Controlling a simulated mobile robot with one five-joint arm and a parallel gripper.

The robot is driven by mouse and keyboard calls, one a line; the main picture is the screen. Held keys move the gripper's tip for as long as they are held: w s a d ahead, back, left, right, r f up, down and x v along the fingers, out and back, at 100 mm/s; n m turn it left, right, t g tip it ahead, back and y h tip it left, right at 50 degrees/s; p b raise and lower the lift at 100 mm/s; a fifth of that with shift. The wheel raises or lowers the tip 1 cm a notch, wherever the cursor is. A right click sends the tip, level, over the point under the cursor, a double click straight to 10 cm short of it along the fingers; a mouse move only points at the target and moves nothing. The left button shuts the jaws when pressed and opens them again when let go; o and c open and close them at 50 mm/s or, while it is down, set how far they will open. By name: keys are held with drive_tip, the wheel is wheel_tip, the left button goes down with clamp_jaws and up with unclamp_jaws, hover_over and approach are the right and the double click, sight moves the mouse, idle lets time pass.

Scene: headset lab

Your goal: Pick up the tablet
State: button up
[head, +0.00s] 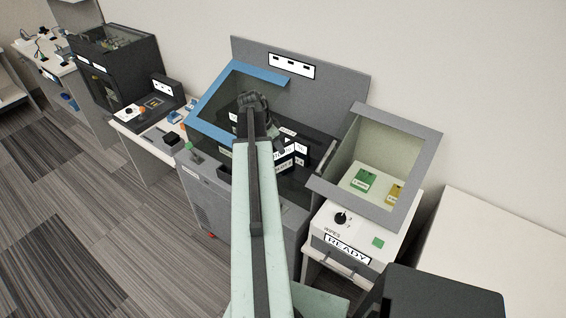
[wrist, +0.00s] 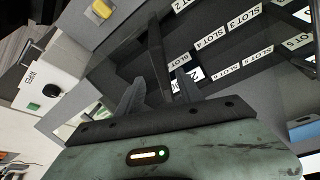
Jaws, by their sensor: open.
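My gripper (wrist: 158,90) is open in the wrist view, with its two grey fingers apart. A dark bar lies beyond and between them; I cannot tell whether they touch it. In the head view my gripper (head: 254,104) is at the far end of my arm, over the blue-framed opening of the grey cabinet (head: 262,210). A dark slotted rack (wrist: 225,50) with white SLOT labels lies beyond the fingers. No tablet is clearly identifiable, and my arm hides part of the rack.
A bench (head: 150,140) with small devices is left. The carpeted floor (head: 100,215) is clear at left.

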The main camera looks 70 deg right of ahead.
sight(282, 162)
drive_tip(key=b+x, duration=0.6)
drive_tip(key=x, duration=0.1)
drive_tip(key=shift+d+f, duration=0.2)
drive_tip(key=shift+f+b, duration=0.3)
drive_tip(key=shift+b, duration=0.1)
clamp_jaws()
drive_tip(key=shift+a, duration=0.1)
idle(1.4)
